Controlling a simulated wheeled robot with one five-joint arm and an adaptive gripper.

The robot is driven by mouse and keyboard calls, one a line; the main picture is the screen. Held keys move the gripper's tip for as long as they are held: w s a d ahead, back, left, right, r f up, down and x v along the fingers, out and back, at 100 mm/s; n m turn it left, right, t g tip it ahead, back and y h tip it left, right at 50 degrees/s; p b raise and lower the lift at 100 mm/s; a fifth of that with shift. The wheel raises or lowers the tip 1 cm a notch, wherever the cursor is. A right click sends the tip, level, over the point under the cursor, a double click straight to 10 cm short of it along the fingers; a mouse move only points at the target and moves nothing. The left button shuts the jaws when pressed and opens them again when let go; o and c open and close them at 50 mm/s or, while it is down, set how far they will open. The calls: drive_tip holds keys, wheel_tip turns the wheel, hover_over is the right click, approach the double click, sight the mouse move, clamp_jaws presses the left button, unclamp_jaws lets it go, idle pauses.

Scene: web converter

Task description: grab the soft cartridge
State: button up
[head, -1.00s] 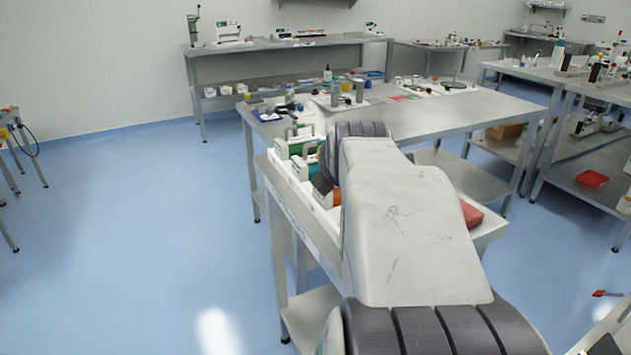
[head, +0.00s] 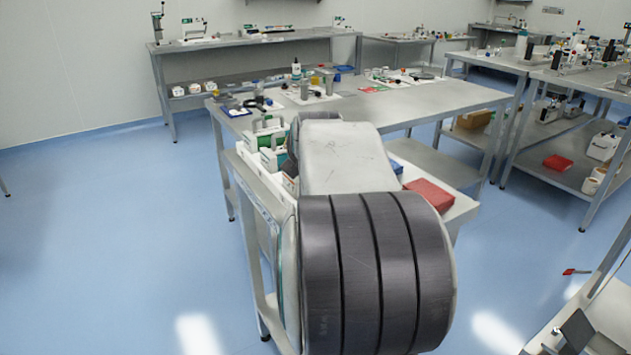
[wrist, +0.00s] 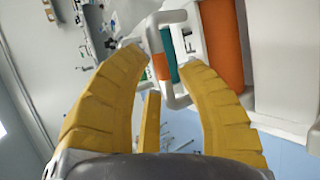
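In the head view several coloured cartridges with handles, including a green one (head: 268,141), stand on the white cart's left side. I cannot tell which one is the soft cartridge. My arm hides my gripper and part of the cartridges there.
A red box (head: 430,194) lies on the right of the cart (head: 462,209). A steel bench (head: 420,105) with tools stands just behind. More benches stand at the back and right. Blue floor (head: 110,240) is clear at the left.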

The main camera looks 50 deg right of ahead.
drive_tip(key=shift+o, duration=0.2)
clamp_jaws()
drive_tip(key=shift+r, duration=0.1)
